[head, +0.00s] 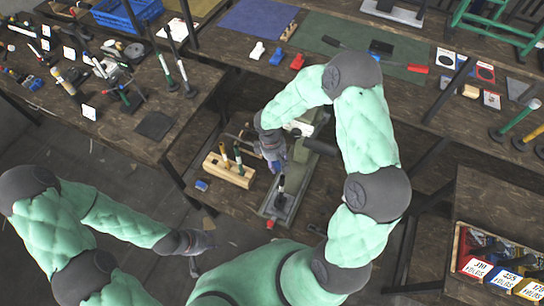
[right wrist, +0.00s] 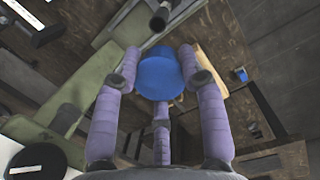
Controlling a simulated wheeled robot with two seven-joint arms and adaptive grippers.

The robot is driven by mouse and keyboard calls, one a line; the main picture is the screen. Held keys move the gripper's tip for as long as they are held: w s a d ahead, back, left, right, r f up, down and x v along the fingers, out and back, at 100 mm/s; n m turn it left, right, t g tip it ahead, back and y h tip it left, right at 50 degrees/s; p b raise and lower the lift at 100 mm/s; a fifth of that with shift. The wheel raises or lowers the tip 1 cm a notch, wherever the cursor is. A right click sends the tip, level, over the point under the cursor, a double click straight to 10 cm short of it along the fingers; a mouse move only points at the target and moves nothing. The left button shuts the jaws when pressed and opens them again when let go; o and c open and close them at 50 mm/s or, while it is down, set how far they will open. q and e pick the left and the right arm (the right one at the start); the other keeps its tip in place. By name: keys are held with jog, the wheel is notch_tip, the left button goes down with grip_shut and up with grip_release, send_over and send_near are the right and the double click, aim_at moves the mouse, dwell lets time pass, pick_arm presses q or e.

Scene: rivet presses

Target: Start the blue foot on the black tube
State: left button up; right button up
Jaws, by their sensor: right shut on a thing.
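My right gripper (right wrist: 160,62) is shut on the blue foot (right wrist: 158,78), a rounded blue piece held between its purple fingers in the right wrist view. In the head view my right gripper (head: 274,160) hangs over the green-grey press at the middle. The black tube (right wrist: 161,17) shows its dark open end just beyond the foot in the right wrist view. In the head view the black tube (head: 281,184) stands on the press, just below the gripper. Foot and tube look apart. My left gripper (head: 196,243) is low at the left, away from the press; its fingers are unclear.
A wooden block (head: 228,170) holding several upright pieces stands left of the press, with a small blue piece (head: 201,185) near it. A labelled crate (head: 461,245) is at lower right. White, blue and red pieces lie on the back bench (head: 215,45).

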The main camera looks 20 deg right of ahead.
jog(key=r+n+p, duration=0.1)
jog(key=s+d+r+n+p, duration=0.1)
jog(key=p, duration=0.1)
jog(key=shift+s, duration=0.25)
pick_arm(q)
notch_tip(320, 180, up, 6)
jog(key=p, duration=0.2)
jog(key=shift+r, duration=0.15)
pick_arm(e)
jog(key=shift+s+d+r+n, duration=0.15)
jog(key=shift+s+n, duration=0.35)
jog(key=shift+n, duration=0.3)
pick_arm(q)
notch_tip(320, 180, down, 6)
jog(key=b, duration=0.5)
jog(key=shift+r, duration=0.1)
pick_arm(e)
notch_tip(320, 180, down, 6)
jog(key=shift+r, duration=0.1)
pick_arm(q)
jog(key=shift+f+b, duration=0.4)
jog(key=shift+b, duration=0.25)
dwell(0.4)
jog(key=shift+f+b, duration=1.05)
pick_arm(e)
jog(key=shift+f, duration=1.1)
jog(key=o, duration=1)
